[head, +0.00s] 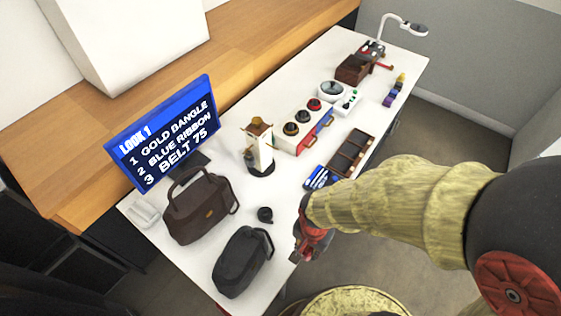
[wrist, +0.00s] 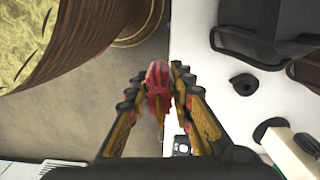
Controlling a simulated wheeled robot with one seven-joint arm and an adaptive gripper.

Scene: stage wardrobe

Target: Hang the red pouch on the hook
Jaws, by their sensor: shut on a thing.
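My gripper (wrist: 158,92) is shut on a small red object, which looks like the red pouch (wrist: 157,73), in the wrist view. The pouch sits between both fingertips, beyond the front edge of the white table and over the floor. In the head view my gripper (head: 306,243) is at the table's front edge, right of the dark grey bag, and its fingers are partly hidden by my arm. I cannot make out a hook for certain in either view.
The white table (head: 146,232) bears a dark grey bag (head: 240,264), a brown bag (head: 196,212), a black roll (head: 265,214), a sign screen (head: 165,140), a white stand (head: 262,155) and a compartment tray (head: 350,153). A round gold-rimmed thing (head: 350,303) stands below on the floor.

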